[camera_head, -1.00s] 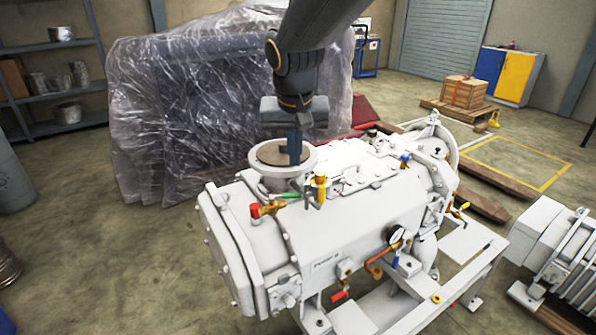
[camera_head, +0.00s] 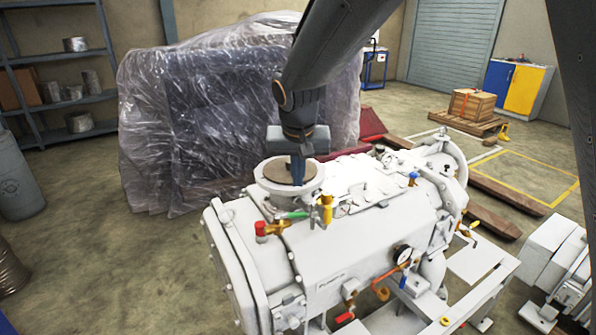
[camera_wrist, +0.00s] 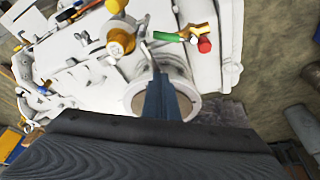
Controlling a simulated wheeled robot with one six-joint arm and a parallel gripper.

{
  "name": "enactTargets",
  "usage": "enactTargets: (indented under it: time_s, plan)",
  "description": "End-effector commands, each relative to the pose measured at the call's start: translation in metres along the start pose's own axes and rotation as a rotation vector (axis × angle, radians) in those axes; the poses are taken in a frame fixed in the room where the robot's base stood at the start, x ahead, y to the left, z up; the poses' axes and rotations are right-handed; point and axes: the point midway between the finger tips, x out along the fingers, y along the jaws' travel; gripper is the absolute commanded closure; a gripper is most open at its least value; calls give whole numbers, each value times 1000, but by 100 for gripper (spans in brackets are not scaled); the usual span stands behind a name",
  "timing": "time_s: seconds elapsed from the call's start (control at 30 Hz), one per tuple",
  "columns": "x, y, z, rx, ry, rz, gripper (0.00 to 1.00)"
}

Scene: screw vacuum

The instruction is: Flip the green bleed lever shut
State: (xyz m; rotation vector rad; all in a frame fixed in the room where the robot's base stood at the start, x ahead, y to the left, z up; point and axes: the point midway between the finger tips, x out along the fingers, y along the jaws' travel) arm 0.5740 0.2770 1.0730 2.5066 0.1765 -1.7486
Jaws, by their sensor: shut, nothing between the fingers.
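The green bleed lever (camera_head: 292,215) lies roughly level on top of the white pump, between a red-capped brass valve (camera_head: 262,229) and a yellow valve (camera_head: 327,208). In the wrist view the green lever (camera_wrist: 168,37) shows just beyond my fingertips, slightly to the right. My gripper (camera_head: 297,182) points down over the round inlet flange (camera_head: 270,172), behind the lever in the head view. Its fingers are shut together with nothing between them, and they also show in the wrist view (camera_wrist: 157,72). I see a gap between fingertips and lever, but height is hard to judge.
The white pump (camera_head: 350,245) fills the middle, with a gauge (camera_head: 402,254) and small valves on its near side. A plastic-wrapped load (camera_head: 230,110) stands behind. Another white machine (camera_head: 560,260) stands at the right. Open floor lies to the left.

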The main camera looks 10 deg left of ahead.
Motion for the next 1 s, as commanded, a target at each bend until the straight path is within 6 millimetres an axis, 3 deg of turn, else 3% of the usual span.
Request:
enactTargets:
  time_s: [0.33,0.6,1.0]
  plan:
    - [60,0,2,-2,-4,1,100]
    - [52,-1,34,-3,0,0,100]
    - [53,0,40,-3,0,-1,100]
